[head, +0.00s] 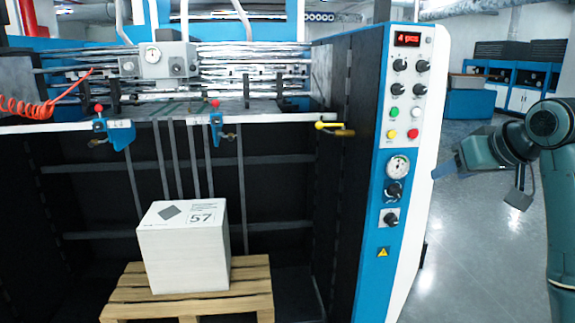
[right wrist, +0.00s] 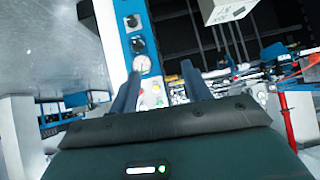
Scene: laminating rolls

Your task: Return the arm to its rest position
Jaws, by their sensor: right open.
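My right arm (head: 548,185) comes in at the right edge of the head view, teal with dark joints. My right gripper (head: 445,168) points left, beside the machine's control panel and apart from it. In the right wrist view, its two dark fingers (right wrist: 160,88) stand apart with nothing between them, so it is open and empty. My left arm and gripper are not in view.
The laminating machine's control panel (head: 403,130) stands left of my right gripper. A white box (head: 185,255) marked 57 sits on a wooden pallet (head: 250,287) before the machine. Grey floor (head: 470,255) is clear at right. Blue cabinets (head: 470,103) stand farther back.

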